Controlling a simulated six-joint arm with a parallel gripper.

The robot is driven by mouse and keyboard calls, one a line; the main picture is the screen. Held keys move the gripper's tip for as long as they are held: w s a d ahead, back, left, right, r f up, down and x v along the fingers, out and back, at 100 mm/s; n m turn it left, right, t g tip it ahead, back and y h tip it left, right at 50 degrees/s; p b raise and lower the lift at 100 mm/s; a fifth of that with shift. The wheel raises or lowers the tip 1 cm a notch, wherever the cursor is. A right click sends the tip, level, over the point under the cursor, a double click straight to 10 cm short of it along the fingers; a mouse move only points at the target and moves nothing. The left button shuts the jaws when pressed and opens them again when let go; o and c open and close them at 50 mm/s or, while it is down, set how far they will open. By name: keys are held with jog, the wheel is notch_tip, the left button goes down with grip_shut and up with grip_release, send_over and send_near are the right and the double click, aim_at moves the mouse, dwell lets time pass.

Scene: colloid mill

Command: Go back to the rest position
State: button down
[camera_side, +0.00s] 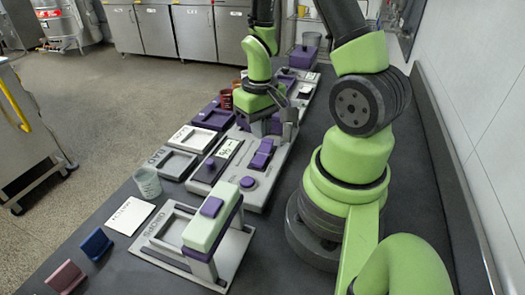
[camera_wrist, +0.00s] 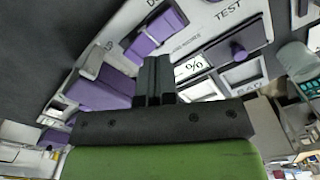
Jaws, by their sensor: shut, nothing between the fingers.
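My gripper (camera_wrist: 155,78) shows in the wrist view with its two dark fingers together and nothing between them. It is over the grey panel (camera_wrist: 120,27) with purple blocks (camera_wrist: 97,95) and a purple knob (camera_wrist: 239,52). In the side view my green wrist hangs above the far half of the grey panel (camera_side: 232,183) on the dark bench. The fingertips are hard to make out there, so I cannot tell their exact height above the panel.
Nearer on the bench stand a green-topped press (camera_side: 209,224), a clear cup (camera_side: 147,181), a white card (camera_side: 130,216), and blue (camera_side: 95,243) and pink (camera_side: 66,278) holders. Grey trays (camera_side: 174,164) line the left edge. A wall (camera_side: 470,110) bounds the right side.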

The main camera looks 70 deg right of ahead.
jog(key=shift+r, duration=0.7)
jog(key=w+a+r+t, duration=0.2)
jog(key=a+r+t, duration=0.35)
jog(key=r, duration=0.75)
jog(key=s+a+r+n+t+y, duration=0.1)
jog(key=s+a+r+n+y, duration=0.1)
jog(key=s+a+r, duration=0.4)
jog(key=shift+a+r+t, duration=0.35)
jog(key=shift+a+r, duration=0.2)
jog(key=shift+a, duration=0.6)
